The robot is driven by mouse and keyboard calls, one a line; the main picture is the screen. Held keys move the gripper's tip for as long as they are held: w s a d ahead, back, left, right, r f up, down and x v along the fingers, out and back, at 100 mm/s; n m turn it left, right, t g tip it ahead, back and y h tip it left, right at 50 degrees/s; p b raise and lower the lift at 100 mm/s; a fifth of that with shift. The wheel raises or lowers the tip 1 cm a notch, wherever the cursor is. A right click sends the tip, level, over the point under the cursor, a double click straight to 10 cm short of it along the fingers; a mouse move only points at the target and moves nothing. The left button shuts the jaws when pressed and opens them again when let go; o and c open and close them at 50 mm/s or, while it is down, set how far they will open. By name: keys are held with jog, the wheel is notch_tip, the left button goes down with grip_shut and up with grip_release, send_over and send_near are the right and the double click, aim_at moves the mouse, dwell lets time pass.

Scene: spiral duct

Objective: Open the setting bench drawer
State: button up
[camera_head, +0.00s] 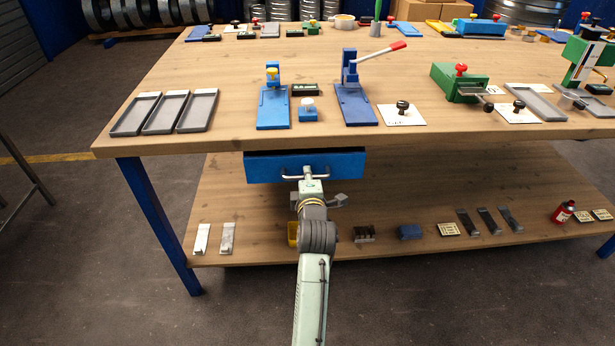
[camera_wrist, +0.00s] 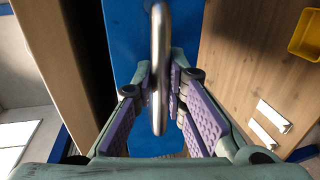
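The setting bench drawer (camera_head: 335,164) is a blue box front under the bench top, with a thin dark gap along its upper edge. I cannot tell how far out it stands. Its bright metal bar handle (camera_head: 294,177) is on the front. In the wrist view, the handle (camera_wrist: 158,45) runs up and down the picture before the blue drawer front (camera_wrist: 126,20). My gripper (camera_head: 311,183) is at the handle. In the wrist view, the purple finger pads of my gripper (camera_wrist: 161,88) close in on both sides of the bar, which lies between them.
The wooden bench top (camera_head: 230,70) overhangs the drawer and carries trays, blue and green tools. The lower shelf (camera_head: 270,220) holds small parts, a yellow bin (camera_head: 292,233) and a red bottle (camera_head: 563,212). A blue bench leg (camera_head: 158,225) stands at the left. Floor in front is clear.

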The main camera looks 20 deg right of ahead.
grip_shut()
jog(key=shift+s, duration=0.1)
dwell(0.4)
